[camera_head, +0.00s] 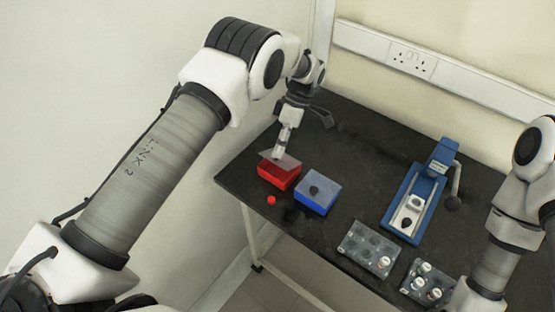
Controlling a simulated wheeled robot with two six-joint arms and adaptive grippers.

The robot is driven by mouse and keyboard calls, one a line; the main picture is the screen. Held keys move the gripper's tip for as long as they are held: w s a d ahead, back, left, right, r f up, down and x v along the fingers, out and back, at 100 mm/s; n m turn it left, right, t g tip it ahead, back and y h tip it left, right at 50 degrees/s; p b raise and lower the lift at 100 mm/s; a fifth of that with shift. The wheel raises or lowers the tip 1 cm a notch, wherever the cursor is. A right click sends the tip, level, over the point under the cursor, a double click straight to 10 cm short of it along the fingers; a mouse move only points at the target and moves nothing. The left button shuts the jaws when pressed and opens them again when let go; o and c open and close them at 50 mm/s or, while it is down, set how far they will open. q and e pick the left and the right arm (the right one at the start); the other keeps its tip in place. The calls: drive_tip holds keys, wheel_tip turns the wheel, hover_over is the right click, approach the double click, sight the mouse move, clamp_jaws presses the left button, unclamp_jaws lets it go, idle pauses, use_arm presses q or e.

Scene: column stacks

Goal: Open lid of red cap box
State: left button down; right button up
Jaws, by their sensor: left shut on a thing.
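The red cap box (279,178) stands near the left end of the black table. Its translucent lid (287,161) looks tilted up above the box. My left gripper (279,152) is over the box at the lid, and its fingertips are shut on the lid. My right arm comes in at the right edge, and its gripper is out of the frame.
A blue box (318,195) with a lid and dark knob stands just right of the red one. A small red cap (271,200) lies in front. A blue press-like device (418,195) and two clear racks, one here (368,247) and one with white vials (427,282), stand rightward on the black table (358,140).

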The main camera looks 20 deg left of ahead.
use_arm(q)
drive_tip(key=shift+w+d+r+g+b, duration=0.15)
drive_tip(key=shift+w+g+b, duration=0.2)
drive_tip(key=shift+b, duration=0.3)
drive_tip(key=c, duration=1)
unclamp_jaws()
drive_tip(key=shift+v, duration=3.7)
drive_tip(key=shift+d, duration=0.1)
